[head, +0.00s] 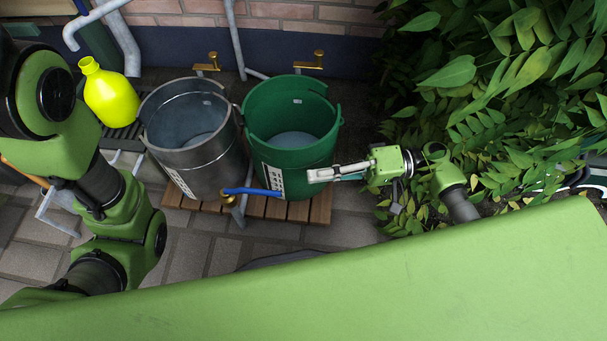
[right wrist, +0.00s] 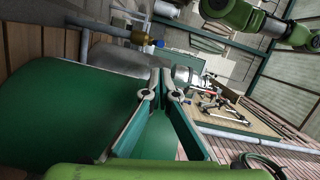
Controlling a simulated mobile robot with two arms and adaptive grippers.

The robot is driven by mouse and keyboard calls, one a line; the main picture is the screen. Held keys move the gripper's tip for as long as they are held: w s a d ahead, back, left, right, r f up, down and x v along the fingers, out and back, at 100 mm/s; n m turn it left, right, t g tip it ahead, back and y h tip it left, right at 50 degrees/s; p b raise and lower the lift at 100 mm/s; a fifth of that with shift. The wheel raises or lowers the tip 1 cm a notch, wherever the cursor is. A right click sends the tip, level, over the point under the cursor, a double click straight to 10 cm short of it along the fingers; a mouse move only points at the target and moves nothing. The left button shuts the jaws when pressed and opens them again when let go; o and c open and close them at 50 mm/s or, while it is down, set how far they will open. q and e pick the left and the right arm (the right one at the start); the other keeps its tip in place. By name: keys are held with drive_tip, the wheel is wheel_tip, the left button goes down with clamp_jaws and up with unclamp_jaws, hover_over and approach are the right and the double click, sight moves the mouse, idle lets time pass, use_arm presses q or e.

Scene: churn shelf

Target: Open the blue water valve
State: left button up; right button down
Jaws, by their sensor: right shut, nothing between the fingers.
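The water valve has a blue lever handle (head: 252,191) on a brass body (head: 228,199), low in front of the gap between a metal bucket and a green bucket. Its lever points right, across the front of the green bucket. In the right wrist view the blue handle (right wrist: 160,43) shows end-on beside the brass body (right wrist: 139,34). My right gripper (head: 313,176) is shut and empty, in front of the green bucket's right side, to the right of the lever and apart from it. My left arm shows at the left, but its gripper is out of view.
The metal bucket (head: 190,158) and green bucket (head: 305,165) stand on a wooden slatted platform (head: 320,205). A yellow jug (head: 108,95) is behind left. Two brass taps are on the back wall. Leafy plants (head: 500,80) crowd my right arm. Paving in front is mostly open.

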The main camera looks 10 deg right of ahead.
drive_tip(key=b, duration=0.3)
approach(251, 193)
drive_tip(key=w+a, duration=0.2)
drive_tip(key=shift+a+f, duration=0.15)
drive_tip(key=shift+a, duration=0.75)
